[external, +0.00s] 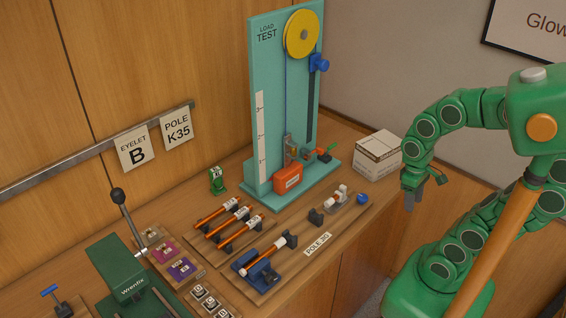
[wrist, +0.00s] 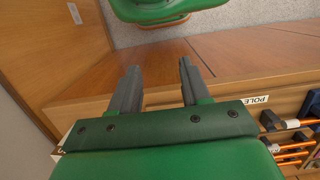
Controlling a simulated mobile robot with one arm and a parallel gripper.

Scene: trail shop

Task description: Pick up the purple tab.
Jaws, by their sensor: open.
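The purple tab (external: 181,268) lies in the front part of a small wooden tray (external: 160,262) at the lower left of the external view. A magenta tab (external: 164,250) lies just behind it, and a pale tab behind that. The purple tab is not visible in the wrist view.
A green press (external: 128,272) with a tall lever stands left of the tabs. Orange poles (external: 228,228) on stands, a teal load-test tower (external: 262,110) and a white box (external: 377,155) lie between the tabs and my gripper. Square lettered pieces (external: 209,302) sit in front of the tabs.

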